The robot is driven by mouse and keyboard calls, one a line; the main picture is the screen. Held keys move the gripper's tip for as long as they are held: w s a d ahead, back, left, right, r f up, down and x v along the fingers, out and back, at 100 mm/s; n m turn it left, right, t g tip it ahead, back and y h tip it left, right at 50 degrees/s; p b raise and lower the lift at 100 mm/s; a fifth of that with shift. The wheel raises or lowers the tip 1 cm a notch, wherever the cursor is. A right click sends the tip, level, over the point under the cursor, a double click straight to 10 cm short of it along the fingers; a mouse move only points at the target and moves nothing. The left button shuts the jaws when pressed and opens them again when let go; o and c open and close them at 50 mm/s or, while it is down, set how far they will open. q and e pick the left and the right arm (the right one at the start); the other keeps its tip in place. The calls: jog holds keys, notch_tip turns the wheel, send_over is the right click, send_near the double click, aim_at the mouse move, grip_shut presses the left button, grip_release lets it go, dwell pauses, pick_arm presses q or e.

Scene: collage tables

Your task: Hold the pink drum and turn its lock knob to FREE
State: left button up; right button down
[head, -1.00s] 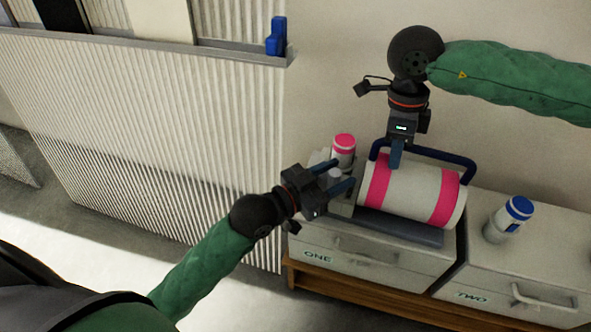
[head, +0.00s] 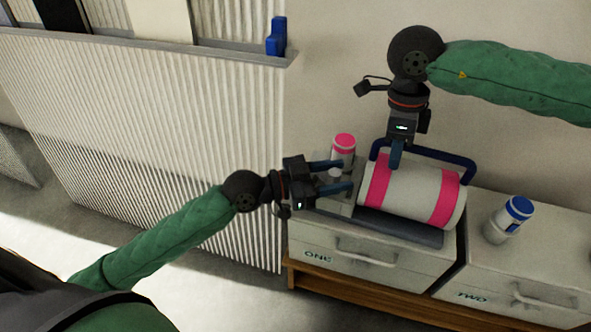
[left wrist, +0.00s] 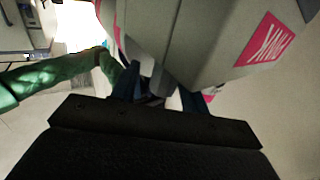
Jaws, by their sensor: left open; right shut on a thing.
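The pink drum (head: 405,192), white with two pink bands, lies on its side in a grey stand on the cabinet. A blue bar handle (head: 445,156) runs along its top. My right gripper (head: 396,160) points down and is shut on the handle near its left end. A small pale knob (head: 335,174) is on the grey housing at the drum's left. My left gripper (head: 345,177) is open, its fingers on either side of this knob; contact cannot be told. The left wrist view shows the fingers (left wrist: 158,95) beneath a grey housing with a pink label (left wrist: 264,40). No knob marking is readable.
A pink-capped bottle (head: 344,146) stands just behind my left gripper's fingers. A blue-capped bottle (head: 508,218) stands to the right. Drawers marked ONE (head: 318,256) and TWO (head: 472,297) are below. A corrugated panel (head: 170,140) is at left.

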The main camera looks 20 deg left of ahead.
pick_arm(q)
jog(key=shift+w+m+g+h, duration=0.1)
jog(key=shift+m+g+h, duration=0.7)
jog(key=shift+m+g, duration=0.8)
